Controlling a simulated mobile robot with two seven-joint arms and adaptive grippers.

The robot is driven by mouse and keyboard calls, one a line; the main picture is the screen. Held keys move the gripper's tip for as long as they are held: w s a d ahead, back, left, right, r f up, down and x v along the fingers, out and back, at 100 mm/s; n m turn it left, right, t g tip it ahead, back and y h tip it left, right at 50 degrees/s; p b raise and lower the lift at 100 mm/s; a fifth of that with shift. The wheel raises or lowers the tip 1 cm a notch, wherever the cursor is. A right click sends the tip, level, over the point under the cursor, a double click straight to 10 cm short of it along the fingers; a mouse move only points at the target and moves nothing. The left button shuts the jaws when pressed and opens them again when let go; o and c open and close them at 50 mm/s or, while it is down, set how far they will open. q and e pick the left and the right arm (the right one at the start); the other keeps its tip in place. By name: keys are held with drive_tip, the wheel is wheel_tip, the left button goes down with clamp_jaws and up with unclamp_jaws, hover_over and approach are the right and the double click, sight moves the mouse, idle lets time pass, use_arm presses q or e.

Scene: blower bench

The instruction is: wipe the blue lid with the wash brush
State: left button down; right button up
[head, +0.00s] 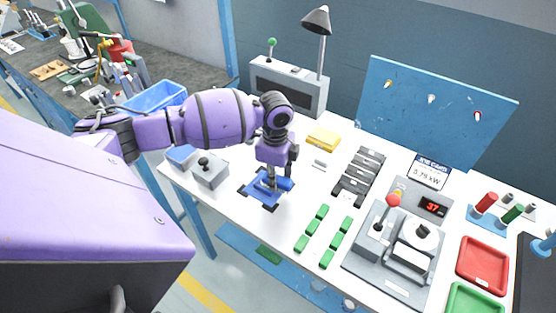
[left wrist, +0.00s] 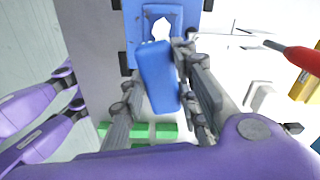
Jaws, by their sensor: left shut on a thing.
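My left gripper (head: 272,180) is shut on a blue block (left wrist: 158,77), which lies tilted between its two fingers in the left wrist view. The block also shows in the head view (head: 284,184), just above a flat blue piece with dark corner pads (head: 251,190). That piece also shows in the left wrist view (left wrist: 132,22), with a white opening near the block's far end. Whether they touch cannot be told. I cannot tell which blue thing is the lid, or whether the held block is the wash brush; no bristles show. My right gripper is not in view.
A grey box with a black knob (head: 210,172) and a small blue box (head: 181,155) stand left of the gripper. Green blocks (head: 312,225), a dark rack (head: 360,174) and a machine with a red-knobbed lever (head: 386,246) stand right. A yellow block (head: 323,137) lies behind.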

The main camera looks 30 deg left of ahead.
use_arm(q)
drive_tip(key=r, duration=0.3)
drive_tip(key=shift+w+a+p, duration=0.3)
drive_tip(key=shift+a+p, duration=0.05)
drive_tip(key=shift+r, duration=1)
drive_tip(key=shift+d+r, duration=0.1)
drive_tip(key=shift+r, duration=0.2)
drive_tip(key=shift+s+r, duration=0.15)
drive_tip(key=shift+r, duration=0.6)
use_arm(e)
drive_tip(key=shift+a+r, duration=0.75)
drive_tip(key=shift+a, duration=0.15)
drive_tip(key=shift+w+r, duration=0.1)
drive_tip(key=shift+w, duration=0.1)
